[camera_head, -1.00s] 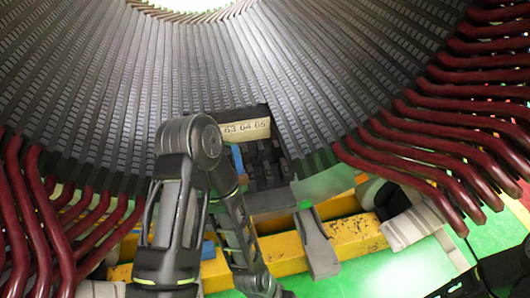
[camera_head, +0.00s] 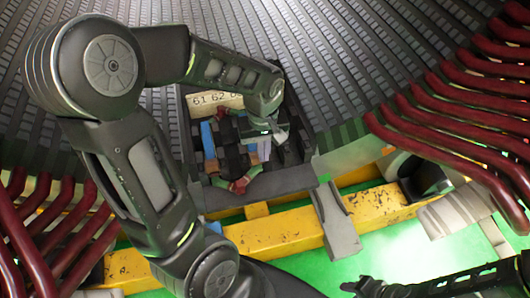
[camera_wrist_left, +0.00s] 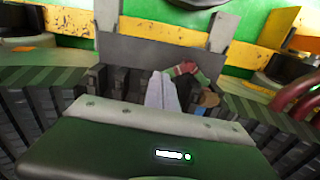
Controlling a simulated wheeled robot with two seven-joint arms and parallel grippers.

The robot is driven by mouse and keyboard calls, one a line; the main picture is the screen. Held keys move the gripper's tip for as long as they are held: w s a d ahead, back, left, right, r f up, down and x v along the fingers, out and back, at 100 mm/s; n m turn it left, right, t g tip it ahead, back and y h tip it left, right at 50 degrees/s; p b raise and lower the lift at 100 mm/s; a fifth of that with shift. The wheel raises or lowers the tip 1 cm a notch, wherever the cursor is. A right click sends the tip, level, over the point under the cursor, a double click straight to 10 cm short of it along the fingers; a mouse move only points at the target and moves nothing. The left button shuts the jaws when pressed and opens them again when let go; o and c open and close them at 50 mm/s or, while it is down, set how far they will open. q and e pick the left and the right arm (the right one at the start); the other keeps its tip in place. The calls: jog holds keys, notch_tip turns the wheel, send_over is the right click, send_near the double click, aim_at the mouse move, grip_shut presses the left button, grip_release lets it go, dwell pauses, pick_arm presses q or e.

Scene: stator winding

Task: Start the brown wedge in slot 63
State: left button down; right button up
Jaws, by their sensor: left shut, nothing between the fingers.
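The slot label strip (camera_head: 215,98) reads 61, 62 and part of a third number; my left wrist covers the rest, so the slot 63 mark is not readable. My left gripper (camera_head: 264,150) is shut and empty, its pale fingers pointing down over the dark slot blocks; the fingers also show in the left wrist view (camera_wrist_left: 165,92). A small brown piece (camera_head: 211,166), perhaps the brown wedge, lies left of the fingers at the end of a blue strip (camera_head: 208,140). It also shows in the left wrist view (camera_wrist_left: 207,98). A red and green piece (camera_head: 240,184) lies at the opening's near edge.
A grey plate (camera_head: 265,187) borders the opening, with a yellow beam (camera_head: 270,234) in front. Dark red coil ends (camera_head: 460,130) crowd the right side and the lower left. A dark jointed part, probably my right arm, shows at the lower right.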

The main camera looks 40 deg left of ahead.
aim_at(253, 157)
pick_arm(q)
jog(key=shift+s+d+n, duration=0.1)
jog(key=shift+s+n, duration=0.2)
jog(key=shift+s, duration=0.05)
notch_tip(253, 157, down, 10)
jog(key=shift+r+b, duration=0.2)
jog(key=shift+b, duration=0.7)
jog(key=shift+w+a+f, duration=0.2)
jog(key=shift+w+a, duration=0.75)
jog(key=shift+a, duration=0.25)
jog(key=shift+w+a, duration=0.3)
jog(key=shift+a, duration=0.05)
